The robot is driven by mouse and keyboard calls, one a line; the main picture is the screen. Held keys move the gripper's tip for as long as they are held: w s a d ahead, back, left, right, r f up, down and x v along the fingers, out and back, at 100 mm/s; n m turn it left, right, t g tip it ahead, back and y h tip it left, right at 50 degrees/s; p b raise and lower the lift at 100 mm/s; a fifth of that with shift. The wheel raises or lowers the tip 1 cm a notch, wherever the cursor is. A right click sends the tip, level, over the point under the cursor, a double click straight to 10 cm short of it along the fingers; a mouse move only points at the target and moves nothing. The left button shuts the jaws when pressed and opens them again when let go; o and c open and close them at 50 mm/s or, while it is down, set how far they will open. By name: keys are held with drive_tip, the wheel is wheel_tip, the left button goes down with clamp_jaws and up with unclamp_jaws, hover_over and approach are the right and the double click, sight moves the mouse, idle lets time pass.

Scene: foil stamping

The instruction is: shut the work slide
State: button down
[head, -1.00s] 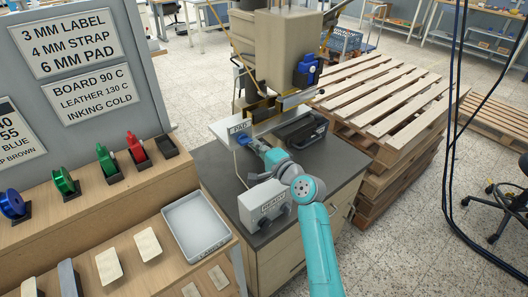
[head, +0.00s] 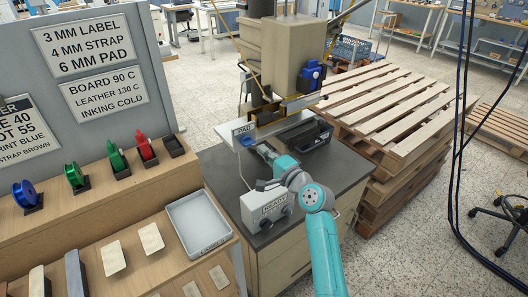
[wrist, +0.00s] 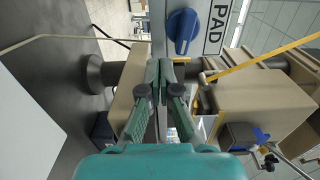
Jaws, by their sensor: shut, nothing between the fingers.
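The work slide (head: 279,134) is a pale metal plate under the press head. It sticks out to the left on the front of the foil press (head: 290,55). A PAD label (head: 243,130) and a blue knob (head: 248,142) sit at its near left end. The knob also shows in the wrist view (wrist: 183,31). My gripper (head: 263,149) is shut and empty, its tips close to the slide's near end, just right of the knob. In the wrist view the shut fingertips (wrist: 160,68) overlap the slide's edge; I cannot tell whether they touch it.
A grey READY box (head: 268,208) stands on the dark bench top below my wrist. A black tray (head: 310,136) lies right of the slide. Stacked wooden pallets (head: 400,110) stand to the right. A shelf with a grey tray (head: 201,226) is at left.

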drive_tip(key=v, duration=1.1)
drive_tip(key=s+d+f+n+h, duration=0.1)
drive_tip(key=s+d+f+h, duration=0.35)
drive_tip(key=s+f, duration=0.7)
drive_tip(key=s+d+f+n+h, duration=0.1)
drive_tip(key=s+d+f+h, duration=0.35)
drive_tip(key=s+f, duration=0.65)
drive_tip(key=s+d+r+n, duration=0.1)
drive_tip(key=s+r+n, duration=0.2)
drive_tip(key=s, duration=0.7)
drive_tip(key=s+d+r+n+h, duration=0.1)
drive_tip(key=s+r+n, duration=0.2)
drive_tip(key=s, duration=0.7)
drive_tip(key=s+d+r+n, duration=0.1)
drive_tip(key=s+r, duration=0.4)
drive_tip(key=s, duration=0.5)
drive_tip(key=shift+s+d+r+n+h, duration=0.2)
drive_tip(key=shift+s+d+n+h, duration=0.15)
drive_tip(key=shift+n, duration=0.55)
drive_tip(key=shift+w+d, duration=0.1)
drive_tip(key=shift+w, duration=0.05)
